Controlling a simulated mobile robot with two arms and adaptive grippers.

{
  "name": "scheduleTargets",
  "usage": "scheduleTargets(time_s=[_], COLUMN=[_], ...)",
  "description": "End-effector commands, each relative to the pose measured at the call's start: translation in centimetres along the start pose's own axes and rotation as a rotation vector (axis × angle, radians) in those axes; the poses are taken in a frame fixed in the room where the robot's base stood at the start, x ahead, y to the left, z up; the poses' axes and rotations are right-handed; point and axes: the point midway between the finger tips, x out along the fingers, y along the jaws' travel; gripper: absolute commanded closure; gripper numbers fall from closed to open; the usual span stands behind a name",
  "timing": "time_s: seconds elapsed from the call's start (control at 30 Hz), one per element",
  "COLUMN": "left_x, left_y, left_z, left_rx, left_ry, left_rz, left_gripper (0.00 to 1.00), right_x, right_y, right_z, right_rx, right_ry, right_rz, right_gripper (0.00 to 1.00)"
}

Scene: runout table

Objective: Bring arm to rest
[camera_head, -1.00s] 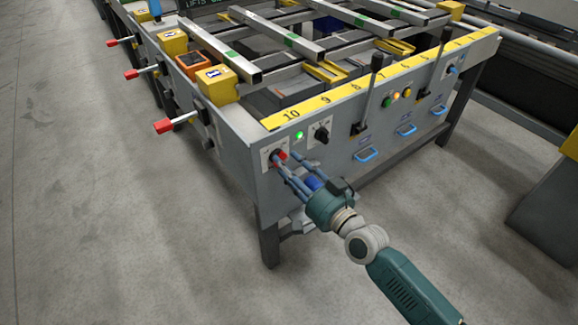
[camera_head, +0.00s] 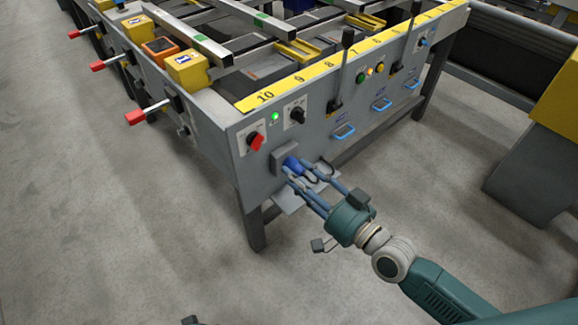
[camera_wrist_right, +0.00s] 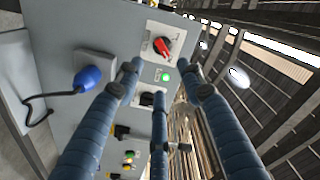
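My right gripper (camera_head: 306,174) is in front of the lower front panel of the runout table (camera_head: 222,125), with its arm coming in from the lower right. Its blue fingers are spread in the right wrist view (camera_wrist_right: 161,80), with nothing between them. The red rotary switch (camera_head: 256,141) is on the panel, up and left of the fingers in the head view and clear of them. The wrist view also shows this red switch (camera_wrist_right: 162,46), beyond the fingertips.
A blue plug (camera_head: 292,164) sits in a grey socket box behind the fingers in the head view; it also shows in the wrist view (camera_wrist_right: 87,78), with a dark cable. A black knob (camera_head: 297,115), levers and blue handles (camera_head: 344,132) line the panel. Floor is open at left.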

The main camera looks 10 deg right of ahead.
Motion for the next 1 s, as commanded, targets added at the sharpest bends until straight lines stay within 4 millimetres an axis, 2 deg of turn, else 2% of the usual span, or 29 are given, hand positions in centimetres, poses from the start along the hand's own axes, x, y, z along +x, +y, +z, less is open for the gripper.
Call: scheduleTargets(time_s=[0.53, 0.63, 0.73, 0.83, 0.93, 1.0], left_x=[0.0, 0.0, 0.0, 0.0, 0.0, 0.0], left_y=[0.0, 0.0, 0.0, 0.0, 0.0, 0.0], left_z=[0.0, 0.0, 0.0, 0.0, 0.0, 0.0], left_rx=[0.000, 0.000, 0.000, 0.000, 0.000, 0.000], left_ry=[0.000, 0.000, 0.000, 0.000, 0.000, 0.000], left_rz=[0.000, 0.000, 0.000, 0.000, 0.000, 0.000], left_gripper=[0.57, 0.57, 0.57, 0.57, 0.57, 0.57], right_x=[-0.2, -0.2, -0.6, -1.9, -4.6, -7.2], right_y=[0.0, 0.9, 3.7, 8.5, 13.8, 17.2], right_z=[0.0, 0.8, 3.5, 7.7, 12.6, 15.9], right_rx=[-0.001, -0.019, -0.080, -0.172, -0.258, -0.303], right_ry=[0.000, -0.017, -0.078, -0.187, -0.330, -0.437], right_rz=[0.001, 0.023, 0.099, 0.226, 0.372, 0.469], right_gripper=[0.61, 0.61, 0.61, 0.61, 0.61, 0.61])
